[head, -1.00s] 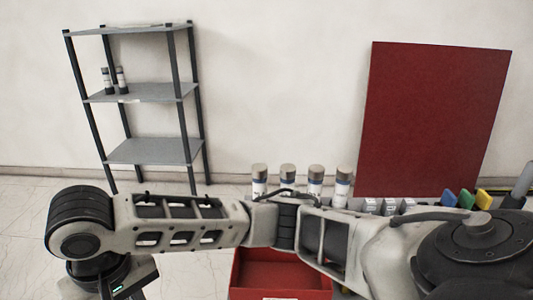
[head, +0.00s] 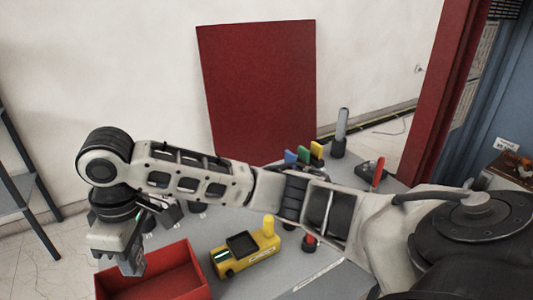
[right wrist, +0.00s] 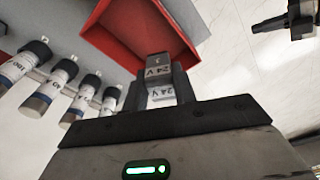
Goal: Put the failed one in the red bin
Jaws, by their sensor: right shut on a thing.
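My right gripper (right wrist: 158,86) is shut on a small grey block (right wrist: 158,65) marked "24 V", held between the fingertips. Two printed faces of it show in the right wrist view. The red bin (right wrist: 103,33) lies beyond the block in that view, and the block overlaps the bin's edge in the picture. In the head view my right gripper (head: 132,262) hangs at the left part of the red bin (head: 183,284), in front of its back left wall. The block cannot be made out there. How far it is above the bin I cannot tell. My left gripper is not in view.
A yellow device (head: 246,253) stands right of the bin on the grey table (head: 330,284). Several labelled cylinders (right wrist: 60,75) stand beside the bin in the right wrist view. Coloured-handled tools (head: 303,154) stand at the back. A shelf (head: 15,188) is at far left.

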